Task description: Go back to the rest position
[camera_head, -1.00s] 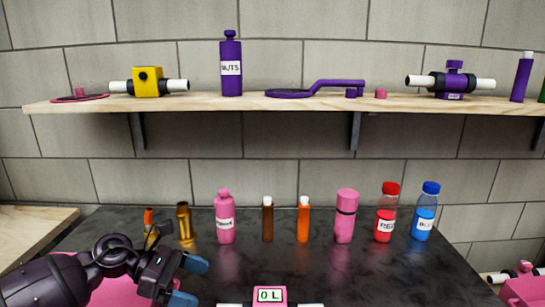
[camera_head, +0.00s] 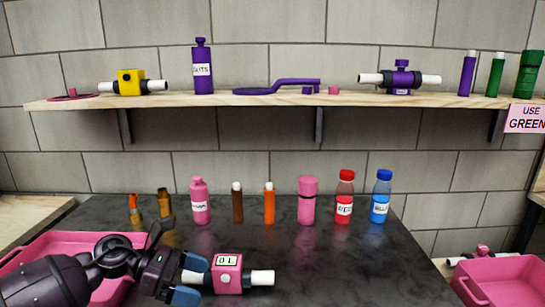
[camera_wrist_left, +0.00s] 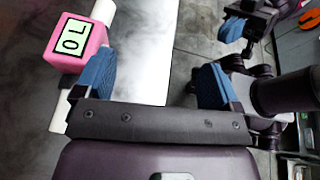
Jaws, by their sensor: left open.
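My left gripper (camera_head: 190,279) comes in from the left over the front of the dark table. Its blue fingers are apart, and I see nothing held. A pink meter reading "0 L" (camera_head: 228,281) with white pipe ends lies just right of the fingers. In the left wrist view, the open left gripper (camera_wrist_left: 154,80) has the pink meter (camera_wrist_left: 78,44) outside its left finger. What looks like my right gripper (camera_wrist_left: 240,26) shows at the upper right of that view, with blue finger pads. Its opening is unclear.
A pink tray (camera_head: 50,250) lies behind and below my left arm. Several bottles and tubes, including a blue-capped bottle (camera_head: 381,200), stand along the table's back. A wooden shelf (camera_head: 210,102) above holds more parts. Another pink tray (camera_head: 505,282) is at right.

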